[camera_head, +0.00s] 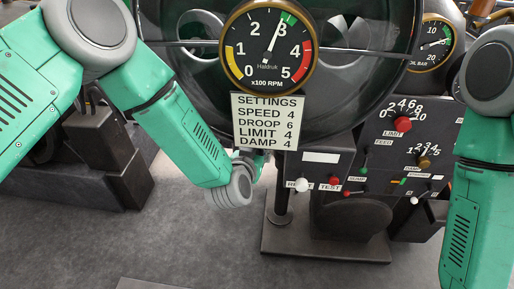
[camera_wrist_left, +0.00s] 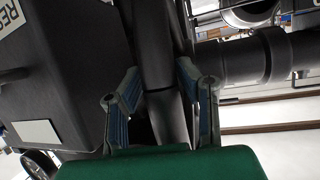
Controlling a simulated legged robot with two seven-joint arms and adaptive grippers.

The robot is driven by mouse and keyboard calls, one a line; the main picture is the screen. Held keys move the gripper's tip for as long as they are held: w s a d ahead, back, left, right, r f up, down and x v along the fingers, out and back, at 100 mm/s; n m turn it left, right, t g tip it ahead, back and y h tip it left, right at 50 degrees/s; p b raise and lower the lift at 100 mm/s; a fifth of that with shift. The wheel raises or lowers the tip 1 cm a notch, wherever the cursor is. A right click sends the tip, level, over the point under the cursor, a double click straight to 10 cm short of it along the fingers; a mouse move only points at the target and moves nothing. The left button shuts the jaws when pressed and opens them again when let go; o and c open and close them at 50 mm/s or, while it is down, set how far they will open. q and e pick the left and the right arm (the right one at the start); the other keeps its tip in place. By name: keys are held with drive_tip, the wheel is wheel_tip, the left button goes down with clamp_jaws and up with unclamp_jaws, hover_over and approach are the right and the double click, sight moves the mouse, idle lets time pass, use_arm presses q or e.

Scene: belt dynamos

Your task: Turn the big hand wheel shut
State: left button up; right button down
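The big hand wheel (camera_head: 392,62) appears as a large dark ring behind the round gauge in the head view; the gauge and settings card hide much of it. My left gripper (camera_head: 258,165) is at the wheel's lower rim, below the card and mostly hidden by my wrist. In the left wrist view my two blue-padded fingers (camera_wrist_left: 160,85) stand on either side of a dark bar, which seems to be the rim. I cannot tell whether both pads press on it. My right arm hangs at the right edge; its gripper is outside the picture.
A control panel (camera_head: 385,160) with red and brass knobs stands right of my left gripper, above a dark base plate (camera_head: 290,243).

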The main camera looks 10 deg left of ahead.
use_arm(q)
drive_tip(key=shift+o, duration=0.8)
drive_tip(key=shift+s+a+r, duration=0.1)
use_arm(e)
drive_tip(key=shift+s+r, duration=0.1)
drive_tip(key=shift+s, duration=0.05)
use_arm(q)
drive_tip(key=v, duration=1.2)
use_arm(e)
drive_tip(key=shift+w+f, duration=0.25)
drive_tip(key=shift+w, duration=0.25)
use_arm(q)
drive_tip(key=shift+s+r, duration=0.1)
